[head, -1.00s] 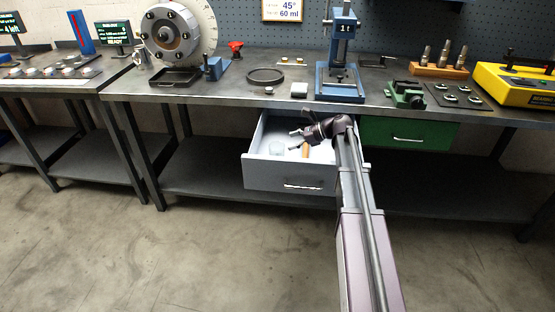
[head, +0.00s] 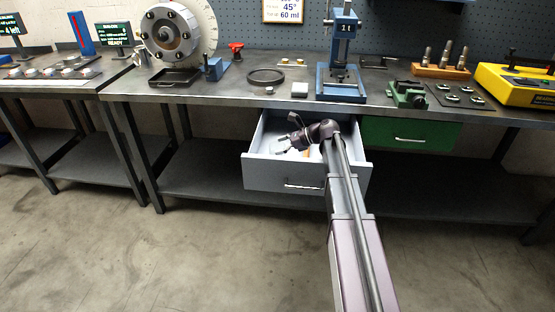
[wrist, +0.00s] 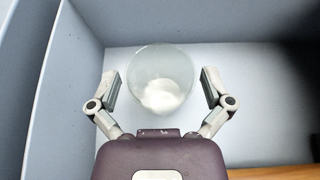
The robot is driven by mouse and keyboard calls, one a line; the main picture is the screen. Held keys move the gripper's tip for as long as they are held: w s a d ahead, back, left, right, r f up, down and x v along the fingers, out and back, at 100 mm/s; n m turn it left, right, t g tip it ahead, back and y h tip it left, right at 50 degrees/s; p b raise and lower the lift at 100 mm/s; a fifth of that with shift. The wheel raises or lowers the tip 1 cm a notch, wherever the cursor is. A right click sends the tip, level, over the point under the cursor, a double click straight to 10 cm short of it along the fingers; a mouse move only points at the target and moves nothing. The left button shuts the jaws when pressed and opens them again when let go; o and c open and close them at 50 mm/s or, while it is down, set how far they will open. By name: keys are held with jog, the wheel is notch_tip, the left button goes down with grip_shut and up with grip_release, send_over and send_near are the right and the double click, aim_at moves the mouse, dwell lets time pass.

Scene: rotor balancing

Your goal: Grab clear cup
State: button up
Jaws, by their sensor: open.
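The clear cup (wrist: 161,80) shows in the wrist view as a translucent round shape in the grey drawer, with a whitish patch at its bottom. My gripper (wrist: 160,88) is open, with one finger on each side of the cup and a visible gap on both sides. In the head view my gripper (head: 283,143) is over the left part of the open drawer (head: 285,177). The cup cannot be made out clearly there, as my gripper covers that area.
The drawer walls (wrist: 75,70) rise close to the left of my gripper. A wooden-coloured piece (wrist: 280,172) lies at the lower right of the wrist view. The workbench edge (head: 230,100) is above and behind the drawer. A closed green drawer (head: 410,135) is to the right.

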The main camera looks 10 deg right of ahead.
dwell(0.5)
jog(key=c, duration=0.9)
jog(key=shift+r, duration=0.15)
notch_tip(320, 180, up, 10)
jog(key=p, duration=1)
